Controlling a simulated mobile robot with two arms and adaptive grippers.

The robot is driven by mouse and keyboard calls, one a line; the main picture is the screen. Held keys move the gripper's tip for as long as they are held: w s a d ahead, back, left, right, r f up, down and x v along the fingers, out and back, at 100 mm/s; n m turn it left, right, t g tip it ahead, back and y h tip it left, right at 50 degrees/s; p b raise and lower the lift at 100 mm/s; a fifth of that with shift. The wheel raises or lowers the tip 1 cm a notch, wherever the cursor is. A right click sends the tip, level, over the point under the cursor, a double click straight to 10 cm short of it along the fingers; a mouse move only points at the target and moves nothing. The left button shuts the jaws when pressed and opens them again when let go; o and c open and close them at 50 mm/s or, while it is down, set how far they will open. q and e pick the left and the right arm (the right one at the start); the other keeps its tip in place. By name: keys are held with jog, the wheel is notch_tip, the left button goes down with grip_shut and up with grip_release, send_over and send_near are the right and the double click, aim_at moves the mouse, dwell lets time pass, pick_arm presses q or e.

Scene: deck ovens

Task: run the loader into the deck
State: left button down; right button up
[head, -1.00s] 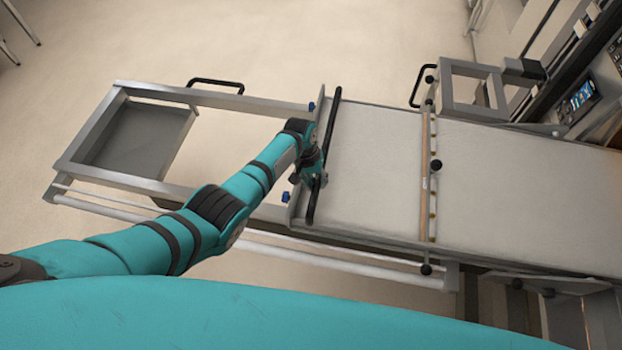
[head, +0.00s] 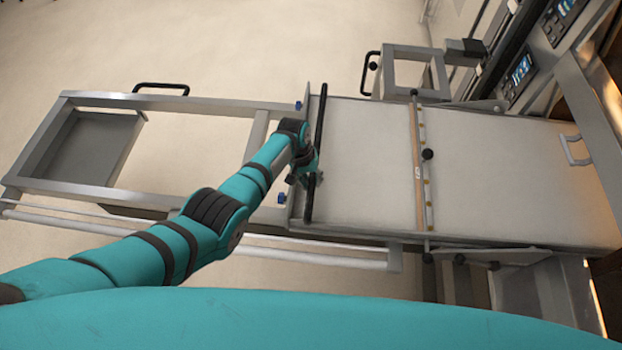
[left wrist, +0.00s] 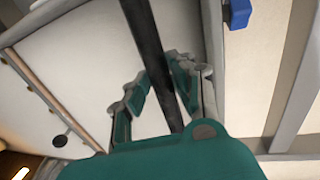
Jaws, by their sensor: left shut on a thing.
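The loader (head: 365,165) is a long pale flat belt in a metal rail frame. It lies across the head view, and its right end reaches the deck oven (head: 592,85) at the right edge. A black handle bar (head: 318,110) runs across its left end. My left gripper (head: 304,172) is shut on this bar near its lower half. In the left wrist view the dark bar (left wrist: 150,45) passes between the two teal fingers (left wrist: 160,88). The inside of the deck is mostly hidden. My right gripper is not in view.
The stand's open frame (head: 85,190) extends left, with a grey tray (head: 92,150) in it. A thin cross bar with black knobs (head: 418,170) spans the belt. A square metal frame (head: 415,55) stands beside it near the oven. Floor beyond is clear.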

pick_arm(q)
jog(key=shift+w+d+r, duration=0.15)
jog(key=shift+d+r, duration=0.05)
jog(key=shift+d, duration=0.1)
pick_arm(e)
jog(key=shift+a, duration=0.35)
pick_arm(q)
jog(key=c, duration=1.4)
grip_release()
jog(key=shift+o, duration=1.2)
jog(key=shift+d, duration=0.1)
jog(key=shift+f, duration=0.15)
jog(key=shift+a+r, duration=0.2)
jog(key=shift+r, duration=0.1)
jog(key=r, duration=0.3)
jog(key=a+r, duration=0.1)
jog(key=r, duration=0.3)
jog(key=a+r, duration=0.1)
jog(key=r, duration=0.3)
jog(key=shift+r, duration=0.15)
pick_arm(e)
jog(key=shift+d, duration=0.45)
